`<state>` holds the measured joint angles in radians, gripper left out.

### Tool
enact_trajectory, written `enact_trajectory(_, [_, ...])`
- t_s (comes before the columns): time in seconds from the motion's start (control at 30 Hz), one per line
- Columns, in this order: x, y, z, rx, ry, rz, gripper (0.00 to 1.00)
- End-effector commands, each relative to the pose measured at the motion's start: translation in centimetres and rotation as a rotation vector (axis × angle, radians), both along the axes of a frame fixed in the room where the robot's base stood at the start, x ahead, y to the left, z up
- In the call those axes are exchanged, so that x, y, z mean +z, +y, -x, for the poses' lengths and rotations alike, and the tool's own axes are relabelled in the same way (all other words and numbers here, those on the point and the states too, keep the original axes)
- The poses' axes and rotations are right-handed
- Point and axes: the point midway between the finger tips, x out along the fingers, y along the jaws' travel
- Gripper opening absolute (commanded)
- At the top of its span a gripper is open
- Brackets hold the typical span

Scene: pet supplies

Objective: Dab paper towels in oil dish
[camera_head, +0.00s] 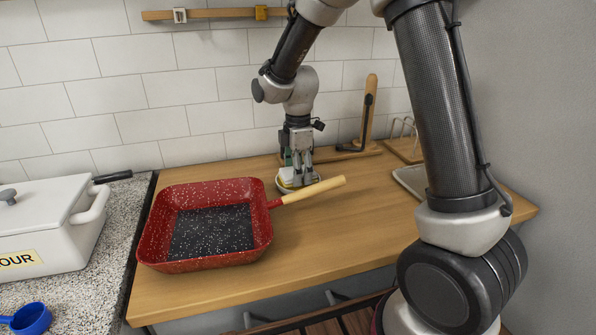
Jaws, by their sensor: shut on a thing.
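My gripper (297,176) points straight down over a small pale dish (284,189) on the wooden counter, behind the pan's handle. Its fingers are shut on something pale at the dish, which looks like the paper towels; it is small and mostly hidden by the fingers. A yellowish patch shows in or at the dish, but I cannot tell whether it is oil. I cannot tell whether the held thing touches the dish's inside.
A red speckled square pan (160,225) stands in front left, its wooden handle (314,191) reaching past the dish. A wooden stand (371,110) and a tray (409,180) are at right. A white flour box (50,225) and blue cup (30,319) sit left. The front counter is clear.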

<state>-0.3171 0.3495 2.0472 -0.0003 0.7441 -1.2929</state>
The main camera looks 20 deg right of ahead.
Motion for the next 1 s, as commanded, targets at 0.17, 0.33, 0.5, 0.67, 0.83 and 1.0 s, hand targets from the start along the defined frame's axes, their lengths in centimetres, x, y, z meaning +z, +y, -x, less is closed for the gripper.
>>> enact_trajectory(0.17, [-0.2, 0.0, 0.1, -0.001, 0.004, 0.0, 0.39])
enact_trajectory(0.33, [0.6, 0.0, 0.1, -0.001, 0.002, 0.0, 0.39])
enact_trajectory(0.5, [2.2, 0.0, 0.1, 0.0, 0.002, 0.0, 0.39])
enact_trajectory(0.67, [3.7, 0.0, 0.0, 0.0, 0.0, 0.0, 0.39])
enact_trajectory(0.83, [5.1, 0.0, 0.0, 0.0, 0.0, 0.0, 0.39])
enact_trajectory(1.0, [6.5, 0.0, 0.0, 0.0, 0.0, 0.0, 0.39])
